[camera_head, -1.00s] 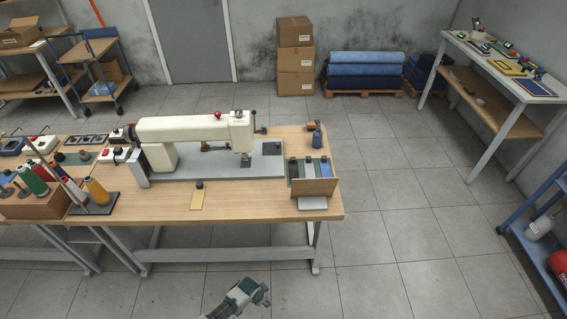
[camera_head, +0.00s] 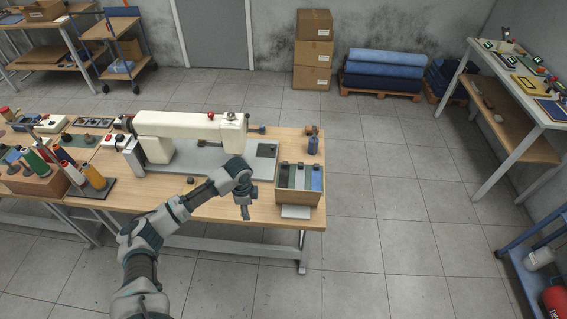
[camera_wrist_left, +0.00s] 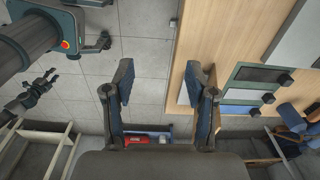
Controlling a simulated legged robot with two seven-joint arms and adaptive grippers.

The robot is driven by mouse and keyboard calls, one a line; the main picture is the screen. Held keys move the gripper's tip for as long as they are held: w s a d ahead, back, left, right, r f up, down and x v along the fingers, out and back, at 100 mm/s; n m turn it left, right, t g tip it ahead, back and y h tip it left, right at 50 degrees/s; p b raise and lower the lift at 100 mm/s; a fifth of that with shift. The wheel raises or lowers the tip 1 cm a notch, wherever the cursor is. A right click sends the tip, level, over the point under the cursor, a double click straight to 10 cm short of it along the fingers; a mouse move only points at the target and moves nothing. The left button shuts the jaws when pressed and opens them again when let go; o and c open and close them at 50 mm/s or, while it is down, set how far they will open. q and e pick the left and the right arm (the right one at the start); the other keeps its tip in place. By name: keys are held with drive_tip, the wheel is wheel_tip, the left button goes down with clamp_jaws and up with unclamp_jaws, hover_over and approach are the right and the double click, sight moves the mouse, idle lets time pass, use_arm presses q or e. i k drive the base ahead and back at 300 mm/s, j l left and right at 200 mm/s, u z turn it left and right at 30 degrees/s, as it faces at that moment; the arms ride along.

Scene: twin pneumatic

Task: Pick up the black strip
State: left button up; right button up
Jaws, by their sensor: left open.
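The black strip (camera_head: 283,174) lies in the left slot of a small open wooden box near the right end of the sewing table, beside a grey strip (camera_head: 299,177) and a blue strip (camera_head: 316,179). In the left wrist view the black strip (camera_wrist_left: 258,74) is the top one of the three, with a dark knob at its end. My left gripper (camera_head: 244,208) is open and empty, left of the box in the head view. In the left wrist view its fingers (camera_wrist_left: 158,78) are spread, left of the strips. My right gripper (camera_wrist_left: 42,86) shows small at the left.
A white sewing machine (camera_head: 190,126) on a grey base stands behind and left of my left gripper. Coloured thread cones (camera_head: 93,176) stand at the left. The wooden tabletop (camera_head: 215,208) has some bare room at the front.

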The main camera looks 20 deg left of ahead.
sight(285, 168)
drive_tip(key=i, duration=1.25)
